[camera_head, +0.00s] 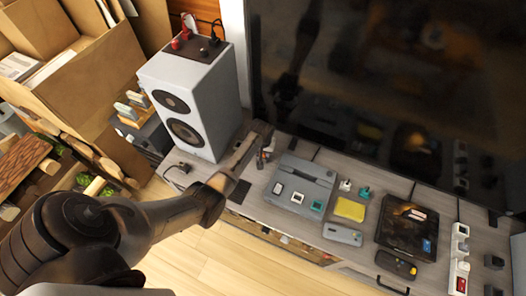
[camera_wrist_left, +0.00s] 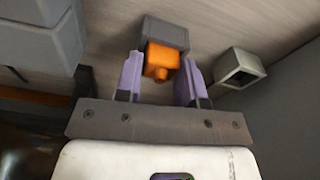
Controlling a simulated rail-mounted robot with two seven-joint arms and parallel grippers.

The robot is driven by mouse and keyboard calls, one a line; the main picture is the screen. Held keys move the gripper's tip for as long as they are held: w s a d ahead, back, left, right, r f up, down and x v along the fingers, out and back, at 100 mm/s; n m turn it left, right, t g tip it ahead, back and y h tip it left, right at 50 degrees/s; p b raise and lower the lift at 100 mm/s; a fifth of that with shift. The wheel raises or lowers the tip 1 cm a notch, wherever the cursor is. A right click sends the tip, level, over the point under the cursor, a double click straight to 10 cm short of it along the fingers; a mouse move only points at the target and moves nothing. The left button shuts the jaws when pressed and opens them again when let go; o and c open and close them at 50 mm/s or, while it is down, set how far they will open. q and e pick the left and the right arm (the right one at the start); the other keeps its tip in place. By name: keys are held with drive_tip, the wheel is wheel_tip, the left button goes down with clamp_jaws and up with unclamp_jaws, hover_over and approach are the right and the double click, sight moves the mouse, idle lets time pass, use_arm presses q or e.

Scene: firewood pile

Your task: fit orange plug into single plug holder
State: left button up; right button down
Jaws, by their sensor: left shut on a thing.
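The orange plug (camera_wrist_left: 161,60) is between the two purple fingertips of my left gripper (camera_wrist_left: 160,80) in the left wrist view, and the gripper is shut on it. A grey block (camera_wrist_left: 165,31) is directly beyond the plug; I cannot tell whether they touch or whether the plug sits in it. A separate grey, open-mouthed holder (camera_wrist_left: 238,73) is to the right, apart from the plug. In the head view my left gripper (camera_head: 249,150) is low over the left part of the grey cabinet top, and the plug cannot be made out there. My right gripper is not in view.
A white speaker (camera_head: 200,100) stands left of my left gripper. A dark screen (camera_head: 390,90) rises behind the cabinet top (camera_head: 225,180). A grey console (camera_head: 298,180), a yellow block (camera_head: 350,208) and a dark box (camera_head: 405,232) lie to the right.

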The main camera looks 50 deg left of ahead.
use_arm(q)
drive_tip(key=o, duration=0.9)
drive_tip(key=shift+f, duration=0.1)
drive_tip(key=shift+o, duration=0.2)
wheel_tip(320, 180, up, 11)
drive_tip(key=s+p, duration=0.1)
drive_tip(key=p, duration=0.5)
drive_tip(key=s+d+r+m+t, duration=0.1)
drive_tip(key=s+d+r+m, duration=0.3)
drive_tip(key=s+d, duration=0.7)
drive_tip(key=s+d+r+m+t+h, duration=0.1)
drive_tip(key=s+d+r+m, duration=0.3)
drive_tip(key=s+d, duration=0.7)
drive_tip(key=s+m, duration=0.1)
drive_tip(key=s, duration=0.5)
drive_tip(key=shift+s+r, duration=0.2)
drive_tip(key=shift+s, duration=0.1)
drive_tip(key=shift+d, duration=0.1)
